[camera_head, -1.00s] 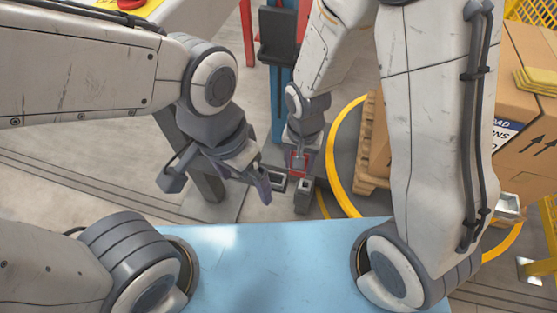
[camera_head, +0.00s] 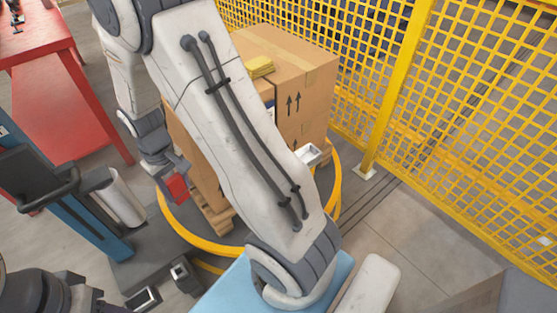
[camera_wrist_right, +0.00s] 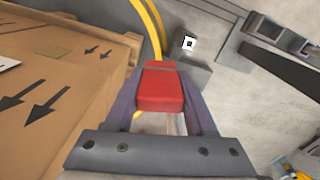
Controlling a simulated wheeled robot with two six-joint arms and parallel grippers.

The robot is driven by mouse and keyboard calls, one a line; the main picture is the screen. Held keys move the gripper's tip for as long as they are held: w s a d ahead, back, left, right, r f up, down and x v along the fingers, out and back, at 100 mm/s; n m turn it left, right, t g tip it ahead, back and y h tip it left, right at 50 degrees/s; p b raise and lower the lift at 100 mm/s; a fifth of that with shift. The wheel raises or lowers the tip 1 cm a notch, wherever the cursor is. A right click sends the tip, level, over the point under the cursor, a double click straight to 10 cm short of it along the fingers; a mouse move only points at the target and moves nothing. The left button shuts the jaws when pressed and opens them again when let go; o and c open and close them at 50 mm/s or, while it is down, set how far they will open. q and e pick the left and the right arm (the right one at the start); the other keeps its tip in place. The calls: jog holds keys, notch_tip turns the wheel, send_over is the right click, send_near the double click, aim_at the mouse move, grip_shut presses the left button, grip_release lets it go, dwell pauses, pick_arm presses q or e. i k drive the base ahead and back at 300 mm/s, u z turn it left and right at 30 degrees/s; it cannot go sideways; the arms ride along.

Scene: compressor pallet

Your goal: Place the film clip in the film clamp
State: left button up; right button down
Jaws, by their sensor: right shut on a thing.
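The red block-shaped film clip (camera_head: 176,187) is held between the fingertips of my right gripper (camera_head: 173,178), near the near-left side of the boxed pallet. In the right wrist view the clip (camera_wrist_right: 161,88) sits between both fingers. A small grey square-topped holder (camera_head: 185,277), which looks like the film clamp, stands below and apart from the clip; it also shows in the right wrist view (camera_wrist_right: 189,45). My left arm's dark wrist shows at the bottom left; its fingertips are cut off or unclear.
Cardboard boxes (camera_head: 302,110) stand on a wooden pallet (camera_head: 216,222) inside a yellow ring (camera_head: 185,238). A blue wrapper mast (camera_head: 92,232) with a white film roll (camera_head: 122,198) is at left. A yellow mesh fence (camera_head: 470,160) bounds the right; open floor (camera_head: 400,235) lies before it.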

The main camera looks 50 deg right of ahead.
aim_at(305, 159)
jog(key=z, duration=0.2)
jog(key=k, duration=0.25)
jog(key=z, duration=0.85)
jog(key=i, duration=0.5)
jog(key=z, duration=0.05)
